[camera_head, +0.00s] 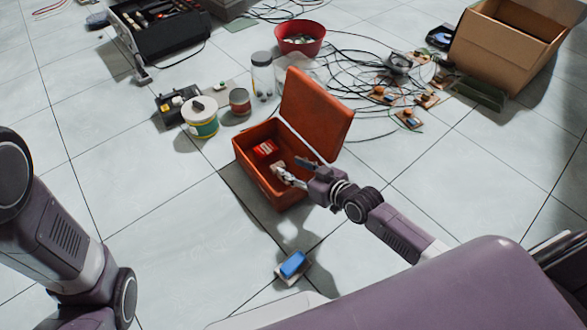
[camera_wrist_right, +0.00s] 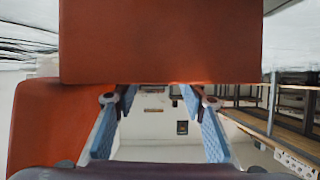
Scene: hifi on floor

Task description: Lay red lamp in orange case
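The orange case (camera_head: 246,170) stands open on the floor, its lid (camera_head: 317,114) raised at the back right. A red block-shaped thing with pale marks, seemingly the red lamp (camera_head: 265,149), lies inside the case near its back left. My right gripper (camera_head: 283,175) is at the case's right part, just in front of the red lamp. In the right wrist view its two blue-grey fingers (camera_wrist_right: 156,95) are spread with nothing between them, and orange case surfaces (camera_wrist_right: 160,45) fill the upper part. My left arm shows at the left, but its gripper is out of view.
A blue lamp-like block (camera_head: 292,265) on a pale base lies on the floor in front of the case. Cans, a jar (camera_head: 262,75), a red bowl (camera_head: 300,37), tangled cables and a cardboard box (camera_head: 508,45) stand behind. Floor left of the case is clear.

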